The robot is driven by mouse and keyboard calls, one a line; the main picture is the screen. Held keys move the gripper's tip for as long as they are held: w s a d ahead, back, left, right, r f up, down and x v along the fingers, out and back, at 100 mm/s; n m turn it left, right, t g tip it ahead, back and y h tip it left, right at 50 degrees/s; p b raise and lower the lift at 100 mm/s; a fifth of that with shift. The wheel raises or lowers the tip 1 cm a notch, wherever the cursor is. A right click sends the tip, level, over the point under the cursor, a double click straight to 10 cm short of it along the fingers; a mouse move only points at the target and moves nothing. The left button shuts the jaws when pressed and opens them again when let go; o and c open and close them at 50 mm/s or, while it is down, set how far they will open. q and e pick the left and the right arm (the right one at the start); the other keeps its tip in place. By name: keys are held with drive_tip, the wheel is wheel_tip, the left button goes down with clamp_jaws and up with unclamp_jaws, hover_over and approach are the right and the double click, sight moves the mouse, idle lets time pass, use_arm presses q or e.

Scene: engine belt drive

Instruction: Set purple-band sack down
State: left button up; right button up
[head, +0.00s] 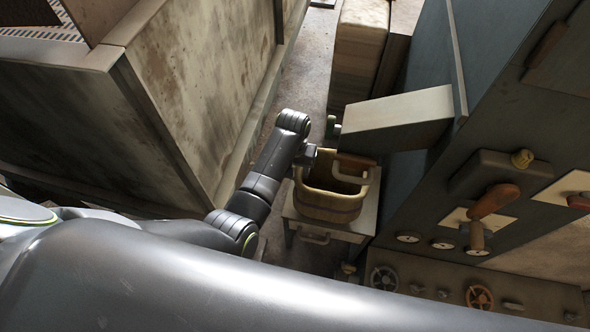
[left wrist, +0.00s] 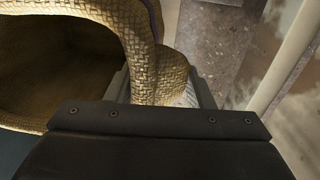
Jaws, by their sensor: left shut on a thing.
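The sack (head: 328,207) is a tan, open-topped woven container with looped handles, in the middle of the head view. It appears upright over a small pale stand (head: 362,215); I cannot tell whether its base touches the top. My left gripper (head: 308,156) is at the sack's upper left edge. In the left wrist view, the left gripper (left wrist: 160,90) is shut on a woven handle of the sack (left wrist: 105,12), with the dark open inside to the left. A thin purple line shows along the handle's edge. My right gripper is not in view.
A grey slab-like panel (head: 397,119) juts out just above and behind the sack. A dark blue-grey machine wall (head: 440,160) with knobs and levers stands at right. A large stained metal box (head: 205,80) stands at left. A narrow floor strip (head: 300,85) lies between.

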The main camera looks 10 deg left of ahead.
use_arm(q)
drive_tip(key=shift+f, duration=1)
drive_tip(key=o, duration=1.3)
drive_tip(key=shift+f, duration=0.15)
drive_tip(key=shift+o, duration=0.2)
wheel_tip(320, 180, up, 12)
drive_tip(key=shift+a+r+p, duration=0.15)
drive_tip(key=shift+p, duration=0.95)
